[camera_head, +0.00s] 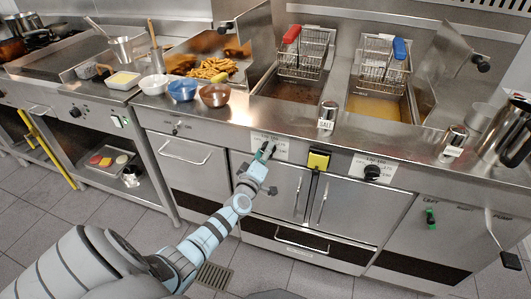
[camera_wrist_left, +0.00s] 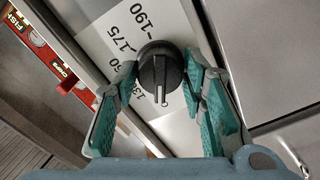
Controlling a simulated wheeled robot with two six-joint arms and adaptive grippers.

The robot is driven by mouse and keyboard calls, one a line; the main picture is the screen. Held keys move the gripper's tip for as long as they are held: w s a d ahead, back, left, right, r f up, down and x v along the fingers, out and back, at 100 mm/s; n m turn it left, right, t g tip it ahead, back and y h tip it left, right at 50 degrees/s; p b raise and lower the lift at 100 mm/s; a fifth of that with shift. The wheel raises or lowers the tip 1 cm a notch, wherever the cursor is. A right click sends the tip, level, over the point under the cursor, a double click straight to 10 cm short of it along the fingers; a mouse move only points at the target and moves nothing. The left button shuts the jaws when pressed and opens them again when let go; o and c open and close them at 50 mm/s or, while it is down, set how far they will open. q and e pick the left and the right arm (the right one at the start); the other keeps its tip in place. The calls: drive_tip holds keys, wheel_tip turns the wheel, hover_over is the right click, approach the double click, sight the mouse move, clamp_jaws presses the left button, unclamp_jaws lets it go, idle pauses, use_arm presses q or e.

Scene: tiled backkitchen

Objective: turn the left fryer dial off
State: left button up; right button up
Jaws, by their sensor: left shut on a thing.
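The left fryer dial is a round black knob (camera_wrist_left: 160,70) in the left wrist view, on a white label (camera_wrist_left: 118,32) printed with temperature numbers. A white mark on the knob points toward the bottom of that view. My left gripper (camera_wrist_left: 165,105) has its two teal fingers on either side of the knob and is shut on it. In the head view my left gripper (camera_head: 262,158) reaches the front panel below the left fryer (camera_head: 290,90) with the red-handled basket, and it mostly hides the dial there. My right gripper is not in view.
A second black dial (camera_head: 372,172) sits on the panel to the right, under the fryer with the blue-handled basket (camera_head: 383,60). A yellow-faced object (camera_head: 318,160) is between the dials. A salt shaker (camera_head: 327,118) and bowls (camera_head: 183,89) stand on the counter above.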

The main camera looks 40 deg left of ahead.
use_arm(q)
drive_tip(key=o, duration=1.2)
drive_tip(key=shift+c, duration=0.2)
drive_tip(key=v, duration=1.2)
